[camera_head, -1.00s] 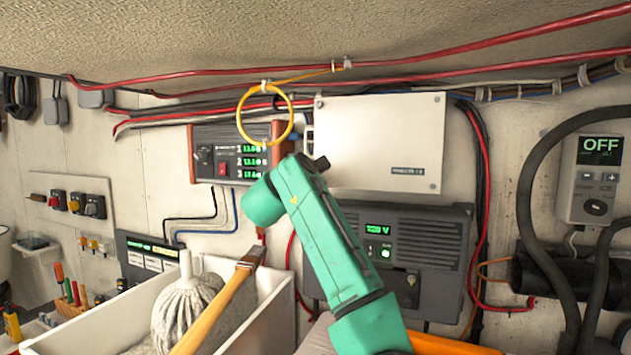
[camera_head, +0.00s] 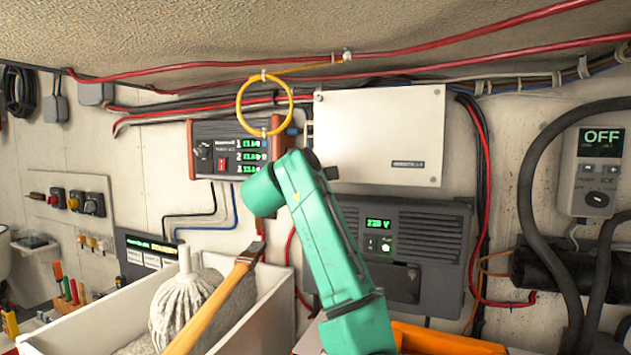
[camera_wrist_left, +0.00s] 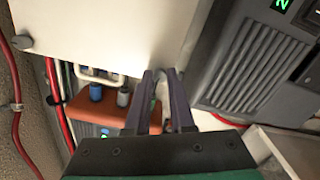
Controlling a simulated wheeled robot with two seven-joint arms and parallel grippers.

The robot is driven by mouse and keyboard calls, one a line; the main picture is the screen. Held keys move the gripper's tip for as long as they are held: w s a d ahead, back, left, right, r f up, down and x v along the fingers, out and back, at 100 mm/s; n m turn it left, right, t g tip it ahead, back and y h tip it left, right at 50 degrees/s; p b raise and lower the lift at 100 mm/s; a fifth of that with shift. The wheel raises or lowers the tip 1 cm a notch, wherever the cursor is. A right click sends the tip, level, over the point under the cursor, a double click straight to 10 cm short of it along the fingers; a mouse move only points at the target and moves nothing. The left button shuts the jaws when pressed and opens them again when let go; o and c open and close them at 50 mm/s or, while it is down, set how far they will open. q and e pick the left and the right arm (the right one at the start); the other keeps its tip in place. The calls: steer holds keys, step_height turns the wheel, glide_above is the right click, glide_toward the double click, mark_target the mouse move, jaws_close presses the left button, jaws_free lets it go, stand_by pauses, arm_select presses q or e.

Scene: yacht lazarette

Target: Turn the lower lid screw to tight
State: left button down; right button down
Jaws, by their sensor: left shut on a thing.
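The white box lid (camera_head: 378,140) hangs on the wall, and its lower left corner is behind my left gripper (camera_head: 330,173). My green left arm rises from the bottom and covers most of that gripper. In the left wrist view, the dark fingers of the left gripper (camera_wrist_left: 161,78) come together at the lower edge of the white lid (camera_wrist_left: 110,30). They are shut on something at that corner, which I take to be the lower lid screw. The screw itself is hidden, so its angle cannot be seen. My right gripper is not in view.
An orange-ended meter panel (camera_head: 235,150) sits left of the lid, with a yellow cable loop (camera_head: 241,105) above it. A dark inverter unit (camera_head: 425,250) is below. A white bin (camera_head: 275,310) with a mop and wooden handle stands at the lower left.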

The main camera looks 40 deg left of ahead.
arm_select(q)
steer(key=shift+m+b, duration=2.3)
steer(key=shift+m, duration=4.2)
steer(key=shift+r, duration=0.1)
steer(key=c, duration=1)
jaws_free()
steer(key=shift+o, duration=1.2)
steer(key=shift+w+a, duration=0.1)
steer(key=shift+f, duration=0.2)
